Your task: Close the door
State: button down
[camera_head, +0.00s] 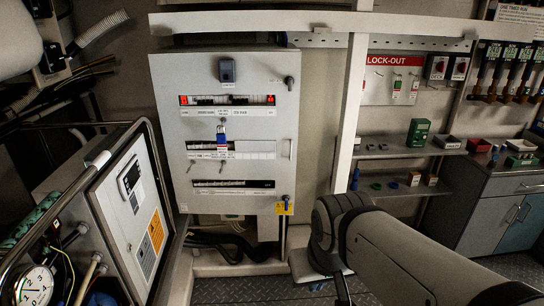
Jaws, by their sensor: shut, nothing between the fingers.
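A light grey electrical cabinet (255,108) stands upright in the middle of the head view. Its front has three rows of breakers, a dark knob (290,82) at the upper right and a blue piece (286,201) at the lower right corner. I cannot tell which of these is the door, nor how far any door stands open. My arm reaches in from the lower right to a joint below and right of the cabinet. My gripper is out of view.
A metal tube rail (158,155) borders the left panel, with a gauge (35,286) below it. A white upright post (350,110) stands right of the cabinet. Shelves (395,152) and a drawer unit (495,205) fill the right. Cables hang under the cabinet.

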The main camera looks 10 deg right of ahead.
aim_at(264, 137)
jog(key=z, duration=0.05)
jog(key=k, duration=0.65)
jog(key=u, duration=0.45)
jog(key=i, duration=2.2)
jog(key=z, duration=0.6)
jog(key=k, duration=0.9)
jog(key=z, duration=0.15)
jog(key=i, duration=0.95)
jog(key=u, duration=0.05)
